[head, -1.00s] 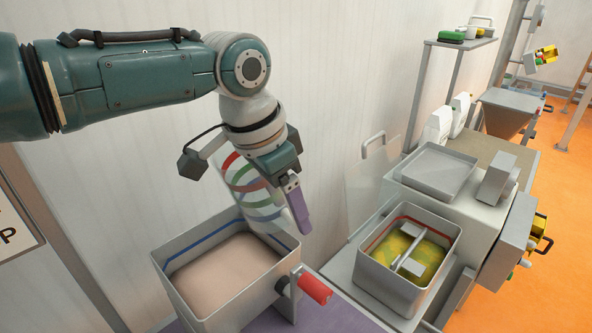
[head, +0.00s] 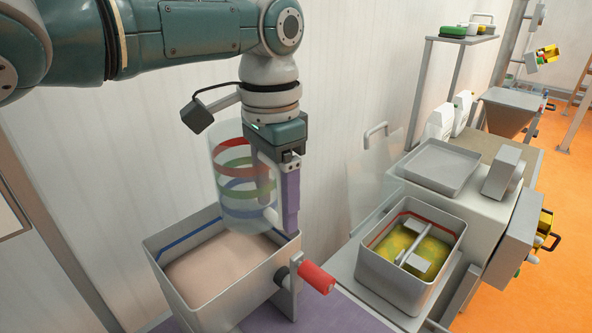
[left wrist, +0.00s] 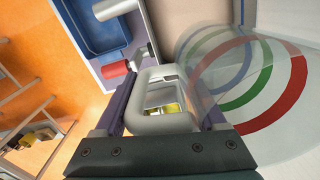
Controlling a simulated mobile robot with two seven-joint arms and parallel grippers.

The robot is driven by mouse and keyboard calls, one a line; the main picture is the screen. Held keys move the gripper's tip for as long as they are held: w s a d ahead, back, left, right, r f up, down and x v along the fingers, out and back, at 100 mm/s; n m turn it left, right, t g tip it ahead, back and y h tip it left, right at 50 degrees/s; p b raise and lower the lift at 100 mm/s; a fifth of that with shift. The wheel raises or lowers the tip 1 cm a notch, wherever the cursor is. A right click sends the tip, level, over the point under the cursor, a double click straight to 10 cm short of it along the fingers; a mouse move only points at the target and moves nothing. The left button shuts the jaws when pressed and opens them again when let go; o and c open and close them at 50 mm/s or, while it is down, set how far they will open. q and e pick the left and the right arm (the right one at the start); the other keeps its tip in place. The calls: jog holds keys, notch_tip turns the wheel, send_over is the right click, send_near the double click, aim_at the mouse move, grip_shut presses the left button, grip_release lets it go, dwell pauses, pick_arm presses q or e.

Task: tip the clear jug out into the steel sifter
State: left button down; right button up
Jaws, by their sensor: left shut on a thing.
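The clear jug (head: 232,165) has red, green and blue bands and stands about upright in the head view. It looks see-through, and I cannot make out any contents. My left gripper (head: 290,225) is shut on its handle. In the left wrist view the fingers (left wrist: 165,112) flank the pale handle loop (left wrist: 160,122), with the jug (left wrist: 240,75) to the right. The jug's base overlaps the back of a steel box with a red crank (head: 163,262), which I take for the sifter. Pale pinkish powder (head: 225,262) lies inside it. My right gripper is not in view.
The red crank grip (head: 316,278) sticks out from the box's right side. A second steel bin (head: 385,278) with yellow-green contents and a bar across it stands to the right. A grey tray (head: 437,168) is behind it. The wall is close behind the jug.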

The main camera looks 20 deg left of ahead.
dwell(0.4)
pick_arm(q)
notch_tip(320, 180, up, 3)
jog(key=p, duration=0.3)
jog(key=shift+r, duration=0.1)
dwell(0.4)
